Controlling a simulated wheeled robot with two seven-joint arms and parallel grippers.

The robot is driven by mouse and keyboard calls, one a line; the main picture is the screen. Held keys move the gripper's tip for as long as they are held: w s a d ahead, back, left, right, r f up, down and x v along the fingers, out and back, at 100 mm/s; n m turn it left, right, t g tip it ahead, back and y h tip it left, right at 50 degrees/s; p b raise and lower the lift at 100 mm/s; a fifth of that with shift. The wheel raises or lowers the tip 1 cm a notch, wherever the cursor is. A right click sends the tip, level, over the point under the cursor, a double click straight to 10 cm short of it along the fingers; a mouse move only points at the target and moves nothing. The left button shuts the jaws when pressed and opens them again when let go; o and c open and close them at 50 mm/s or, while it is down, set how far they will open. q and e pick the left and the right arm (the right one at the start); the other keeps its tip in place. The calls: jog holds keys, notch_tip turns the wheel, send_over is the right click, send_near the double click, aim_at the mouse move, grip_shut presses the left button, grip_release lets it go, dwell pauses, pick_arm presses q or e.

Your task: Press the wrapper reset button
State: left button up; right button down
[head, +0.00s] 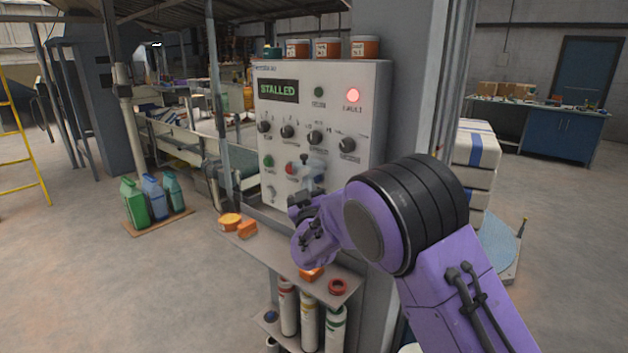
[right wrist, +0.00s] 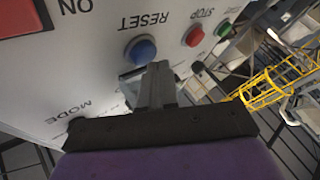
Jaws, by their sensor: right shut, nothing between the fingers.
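The control panel (head: 270,120) is a pale grey box whose green display (head: 278,90) reads STALLED. A red lamp (head: 353,95) glows at its upper right. In the right wrist view, the blue RESET button (right wrist: 140,51) stands out from the panel face, beside a red STOP button (right wrist: 194,36) and a green button (right wrist: 223,28). My right gripper (right wrist: 160,70) is shut and empty, its tips right beside and slightly below the blue button in that view. I cannot tell whether they touch it. In the head view my right arm reaches to the panel's lower part. My left gripper is out of view.
A shelf (head: 345,280) below the panel holds orange items (head: 230,220) and a red ring (head: 338,286). Several knobs (head: 315,137) stick out of the panel. Tins (head: 365,47) stand on top. Stacked sacks (head: 475,150) are at right; open floor lies left.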

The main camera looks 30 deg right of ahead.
jog(key=shift+w+d, duration=0.15)
jog(key=shift+d, duration=0.3)
dwell(0.5)
dwell(0.3)
jog(key=shift+s+a, duration=0.3)
jog(key=shift+a, duration=0.55)
jog(key=shift+a, duration=0.1)
jog(key=a, duration=0.1)
jog(key=s+a, duration=0.1)
jog(key=a, duration=0.1)
jog(key=a+p, duration=0.1)
jog(key=shift+s+a, duration=0.25)
jog(key=shift+s, duration=0.05)
dwell(0.3)
